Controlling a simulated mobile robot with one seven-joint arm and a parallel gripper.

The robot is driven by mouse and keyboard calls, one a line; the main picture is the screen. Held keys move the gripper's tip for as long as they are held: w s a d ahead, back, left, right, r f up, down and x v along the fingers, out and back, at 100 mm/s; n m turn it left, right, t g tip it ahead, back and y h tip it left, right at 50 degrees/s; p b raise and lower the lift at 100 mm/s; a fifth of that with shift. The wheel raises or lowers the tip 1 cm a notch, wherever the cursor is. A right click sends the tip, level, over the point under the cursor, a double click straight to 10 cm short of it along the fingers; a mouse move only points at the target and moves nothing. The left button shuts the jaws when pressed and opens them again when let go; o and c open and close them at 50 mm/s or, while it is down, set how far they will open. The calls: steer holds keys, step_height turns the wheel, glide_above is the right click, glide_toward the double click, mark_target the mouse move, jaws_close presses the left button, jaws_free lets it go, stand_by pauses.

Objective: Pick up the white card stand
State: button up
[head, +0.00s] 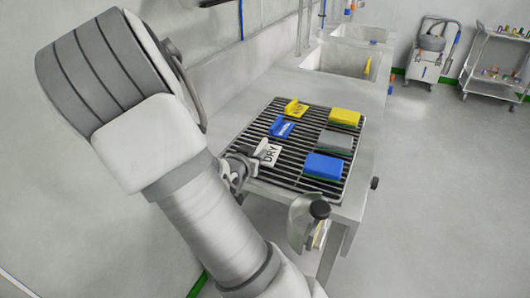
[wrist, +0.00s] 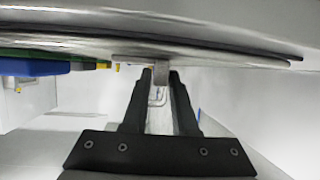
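The white card stand (head: 268,152), lettered "DRY", stands on the slatted rack at its near left corner. My gripper (head: 240,165) is just left of it, at about its height. In the wrist view my two dark fingers (wrist: 161,78) are close together. A narrow grey tab (wrist: 161,74), which looks like part of the stand, fills the small gap between the fingertips. The lettered face is not seen in the wrist view.
The rack (head: 289,171) also holds a blue stand (head: 281,127), a yellow stand (head: 296,108), and yellow (head: 344,117), grey (head: 335,142) and blue (head: 323,166) sponges. A sink (head: 345,62) lies behind. Open floor is at right.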

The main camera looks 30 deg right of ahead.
jaws_close()
steer(key=shift+r, duration=0.1)
